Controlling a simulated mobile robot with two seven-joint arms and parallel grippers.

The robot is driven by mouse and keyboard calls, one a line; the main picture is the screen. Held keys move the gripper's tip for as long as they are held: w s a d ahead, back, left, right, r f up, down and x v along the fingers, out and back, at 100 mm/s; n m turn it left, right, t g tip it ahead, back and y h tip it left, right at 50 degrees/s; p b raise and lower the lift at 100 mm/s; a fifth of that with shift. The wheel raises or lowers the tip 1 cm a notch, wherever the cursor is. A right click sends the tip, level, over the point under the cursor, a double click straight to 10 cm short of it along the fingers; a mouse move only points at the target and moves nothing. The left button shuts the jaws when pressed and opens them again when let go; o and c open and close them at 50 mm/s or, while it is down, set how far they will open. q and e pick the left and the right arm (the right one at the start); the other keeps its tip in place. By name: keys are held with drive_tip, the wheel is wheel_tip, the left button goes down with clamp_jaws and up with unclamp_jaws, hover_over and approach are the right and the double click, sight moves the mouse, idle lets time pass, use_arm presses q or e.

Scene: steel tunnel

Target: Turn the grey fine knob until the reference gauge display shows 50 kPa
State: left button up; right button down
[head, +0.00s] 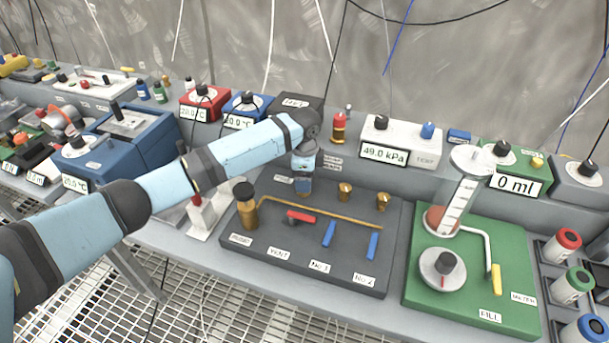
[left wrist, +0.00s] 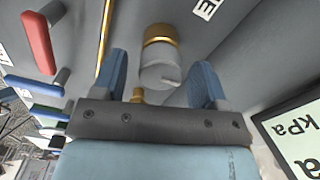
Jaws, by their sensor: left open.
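The grey fine knob (left wrist: 160,74) on a brass collar shows in the left wrist view, between the two blue fingers of my left gripper (left wrist: 161,72). The fingers are open, one on each side of the knob, with gaps visible. In the head view my left gripper (head: 303,188) points down over the back of the dark panel (head: 330,266) and hides the knob. The reference gauge (head: 411,131) is a white box behind it; its display (head: 383,153) reads 49.0 kPa. In the left wrist view only part of that display (left wrist: 294,135) shows, with "kPa". My right gripper is not in view.
The dark panel carries brass fittings, a red lever (head: 301,216), blue levers (head: 329,234) and a brass pipe. A green board (head: 475,290) with a glass cylinder stands to its right. A blue machine (head: 130,140) stands at left.

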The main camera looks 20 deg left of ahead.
use_arm(q)
drive_tip(key=shift+c, duration=1.1)
drive_tip(key=c, duration=0.7)
